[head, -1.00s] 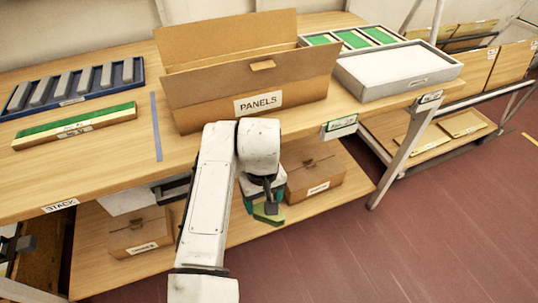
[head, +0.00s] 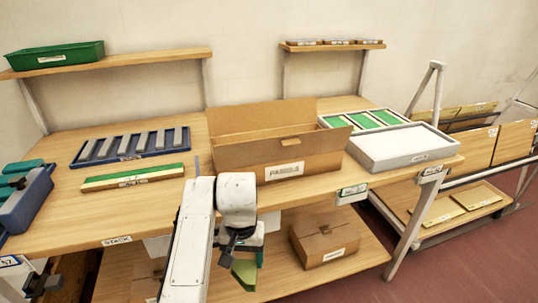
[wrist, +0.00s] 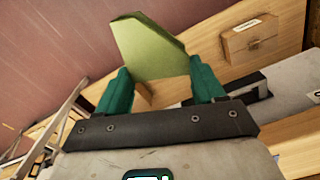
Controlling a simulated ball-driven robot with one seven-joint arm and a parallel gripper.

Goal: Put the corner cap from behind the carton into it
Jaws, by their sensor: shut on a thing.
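My gripper (head: 243,254) is shut on a green corner cap (head: 245,275), held in front of the table's front edge and below the tabletop. In the wrist view the cap (wrist: 150,45) sticks out beyond the two teal fingers of my gripper (wrist: 158,68). The open brown carton (head: 232,157), labelled PANELS, stands on the table above and behind my gripper, its flaps raised. The carton's inside floor and the space behind it are hidden by its walls.
A blue rack (head: 75,160) of grey bars and a green-topped strip (head: 130,178) lie left of the carton. A closed carton (head: 325,240) sits on the lower shelf.

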